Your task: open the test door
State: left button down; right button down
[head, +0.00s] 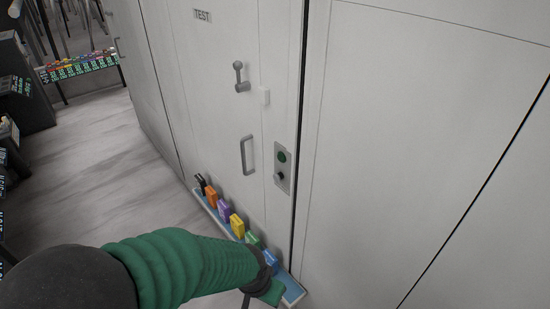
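The test door (215,105) is a pale grey panel labelled TEST (202,15); it appears shut, flush with the wall. It has a grey lever handle (240,78) with a round knob pointing up, and a grey vertical pull handle (247,155) below. A control plate (283,167) with a green round button and a dark knob sits to the right. My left arm is green and comes in from the lower left. My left gripper (262,290) is low, near the bottom edge, apart from both handles; its opening is unclear. My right gripper is out of view.
A blue tray (291,294) with several coloured blocks runs along the foot of the door, partly hidden by my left arm. A rack of coloured items (82,66) stands at the back left. Dark shelving (20,95) lines the left edge. Grey floor (90,160) between is clear.

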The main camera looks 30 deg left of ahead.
aim_at(210, 36)
jog(key=u, duration=1.3)
jog(key=i+j+z, duration=0.3)
jog(key=j, duration=0.2)
jog(key=i+j, duration=0.15)
jog(key=j, duration=0.2)
jog(key=i+j, duration=0.15)
jog(key=j, duration=0.2)
jog(key=i+j, duration=0.15)
jog(key=j, duration=0.2)
jog(key=i+j+z, duration=0.1)
jog(key=j, duration=0.25)
jog(key=i+j, duration=0.15)
jog(key=j, duration=0.25)
